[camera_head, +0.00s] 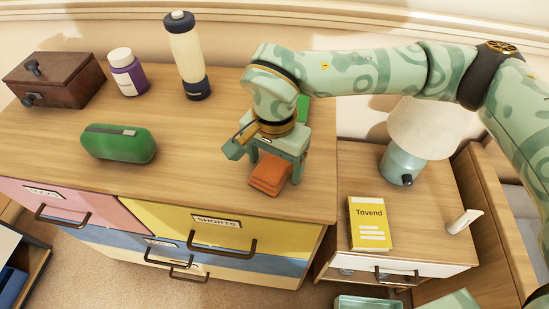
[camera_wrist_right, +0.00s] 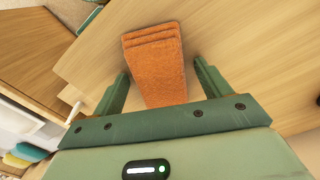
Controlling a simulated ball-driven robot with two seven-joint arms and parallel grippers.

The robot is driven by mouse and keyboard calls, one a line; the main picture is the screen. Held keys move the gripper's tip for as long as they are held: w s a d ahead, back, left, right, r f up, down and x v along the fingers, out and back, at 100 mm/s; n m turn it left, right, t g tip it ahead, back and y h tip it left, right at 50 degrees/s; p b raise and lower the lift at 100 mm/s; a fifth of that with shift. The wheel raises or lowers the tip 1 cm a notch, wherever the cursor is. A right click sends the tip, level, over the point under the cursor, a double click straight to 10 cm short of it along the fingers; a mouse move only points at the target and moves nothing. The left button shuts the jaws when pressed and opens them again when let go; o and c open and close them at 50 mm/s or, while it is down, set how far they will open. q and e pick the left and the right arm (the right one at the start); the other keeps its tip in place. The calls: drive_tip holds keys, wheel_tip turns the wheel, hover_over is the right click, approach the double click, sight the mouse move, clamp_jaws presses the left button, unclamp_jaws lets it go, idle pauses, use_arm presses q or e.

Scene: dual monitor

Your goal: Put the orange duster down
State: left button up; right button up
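The orange duster (camera_head: 268,180) is a folded cloth on the wooden dresser top (camera_head: 200,150), near its front edge, right of the middle. In the right wrist view the duster (camera_wrist_right: 156,60) lies between the two fingers of my right gripper (camera_wrist_right: 160,85), with gaps at its sides. The fingers are spread apart and do not appear to press on it. In the head view my right gripper (camera_head: 277,165) is directly above the duster and hides its rear part. My left gripper is not in view.
A green case (camera_head: 118,143), a purple-labelled bottle (camera_head: 127,72), a tall bottle (camera_head: 187,58) and a dark wooden box (camera_head: 55,80) stand on the dresser. Right of it, a nightstand carries a lamp (camera_head: 404,165) and a yellow box (camera_head: 369,224). The dresser's middle is clear.

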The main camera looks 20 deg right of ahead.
sight(274, 163)
drive_tip(key=shift+r, duration=0.1)
use_arm(q)
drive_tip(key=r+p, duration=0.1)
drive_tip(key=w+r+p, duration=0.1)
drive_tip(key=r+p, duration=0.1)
drive_tip(key=p, duration=0.1)
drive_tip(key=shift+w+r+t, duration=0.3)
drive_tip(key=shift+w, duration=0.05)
use_arm(e)
wheel_tip(274, 163, up, 12)
